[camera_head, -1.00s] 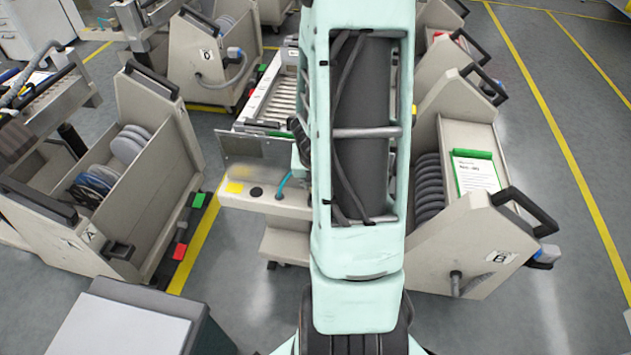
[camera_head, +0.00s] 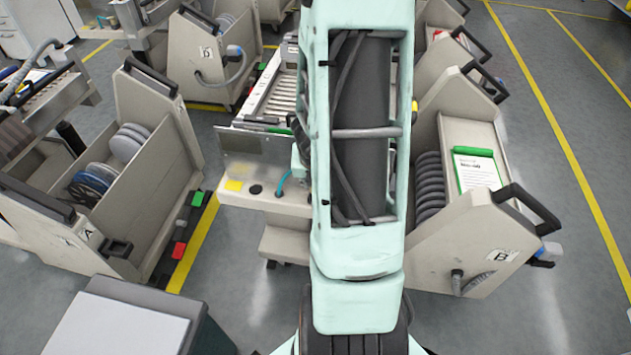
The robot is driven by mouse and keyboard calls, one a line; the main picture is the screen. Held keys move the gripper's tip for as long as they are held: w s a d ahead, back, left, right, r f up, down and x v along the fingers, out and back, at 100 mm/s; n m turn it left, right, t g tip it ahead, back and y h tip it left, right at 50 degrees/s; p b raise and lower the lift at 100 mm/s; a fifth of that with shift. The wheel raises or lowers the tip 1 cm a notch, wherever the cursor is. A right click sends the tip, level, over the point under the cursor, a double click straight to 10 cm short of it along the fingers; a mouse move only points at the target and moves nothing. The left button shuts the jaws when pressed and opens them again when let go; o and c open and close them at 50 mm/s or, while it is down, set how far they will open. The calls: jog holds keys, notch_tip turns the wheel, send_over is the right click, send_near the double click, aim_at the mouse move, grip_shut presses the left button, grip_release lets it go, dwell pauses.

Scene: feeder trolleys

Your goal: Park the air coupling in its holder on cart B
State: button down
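Cart B (camera_head: 455,262) stands at the right, a beige trolley with a "B" label (camera_head: 502,256) on its near end. A row of grey reels (camera_head: 430,190) sits inside it. A grey hose stub (camera_head: 457,281) shows low on its near end. A small blue and dark fitting (camera_head: 547,254) sits at its right corner beside the black handle (camera_head: 528,208); I cannot tell whether this is the air coupling or the holder. My arm covers the middle of the view and hides part of the cart's left side. My gripper is not visible.
Cart A (camera_head: 80,236) with reels stands at the left. A feeder machine (camera_head: 262,200) with a teal hose stands between the carts. Cart D (camera_head: 200,65) is behind. A grey box (camera_head: 125,320) is at the front left. Floor right of cart B is clear.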

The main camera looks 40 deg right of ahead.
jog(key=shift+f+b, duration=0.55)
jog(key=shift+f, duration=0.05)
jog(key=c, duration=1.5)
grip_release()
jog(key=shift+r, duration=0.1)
